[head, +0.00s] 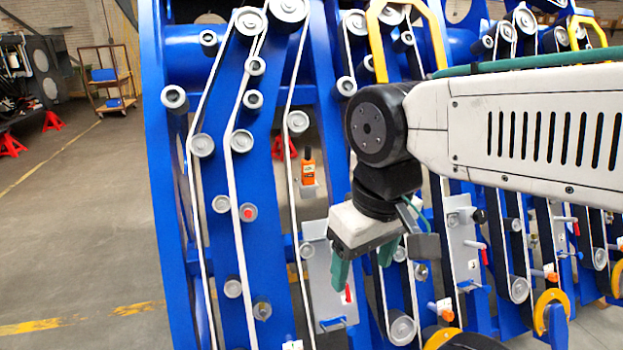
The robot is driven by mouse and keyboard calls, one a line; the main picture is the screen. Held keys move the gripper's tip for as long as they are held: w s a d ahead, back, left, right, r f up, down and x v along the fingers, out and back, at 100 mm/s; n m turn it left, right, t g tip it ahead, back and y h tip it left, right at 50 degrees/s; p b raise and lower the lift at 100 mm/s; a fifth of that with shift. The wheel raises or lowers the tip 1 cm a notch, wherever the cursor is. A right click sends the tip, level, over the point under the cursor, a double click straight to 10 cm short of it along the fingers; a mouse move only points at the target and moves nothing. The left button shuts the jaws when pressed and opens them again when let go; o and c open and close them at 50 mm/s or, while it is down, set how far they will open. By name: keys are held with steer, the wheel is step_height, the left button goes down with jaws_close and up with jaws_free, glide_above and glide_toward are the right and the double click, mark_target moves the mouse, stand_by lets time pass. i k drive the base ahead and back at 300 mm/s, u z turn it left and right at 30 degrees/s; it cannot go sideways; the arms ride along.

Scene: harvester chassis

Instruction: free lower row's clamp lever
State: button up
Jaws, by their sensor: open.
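My gripper (364,266) hangs from the arm in front of the blue chassis, pointing down. Its two green fingers are apart, with nothing visible between them. A small red-tipped lever (348,293) shows just below the left finger, on a grey plate (322,285); the finger partly hides this area. Another red lever (485,256) is on a grey plate (463,238) to the right, and a further one (576,227) is farther right. Orange-ended parts (445,312) and (551,276) sit lower. I cannot tell which of these is the lower row's clamp lever.
The blue chassis (265,250) carries several grey pulleys and pale belts. Yellow guards (377,45) and an orange device (308,173) stand out from it. My arm covers much of the upper right. The floor (90,230) at left is open, with a cart (105,80) behind.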

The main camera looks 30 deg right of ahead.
mark_target(348, 301)
steer(key=z, duration=1.3)
steer(key=k, duration=1)
steer(key=u, duration=1.2)
steer(key=i, duration=1)
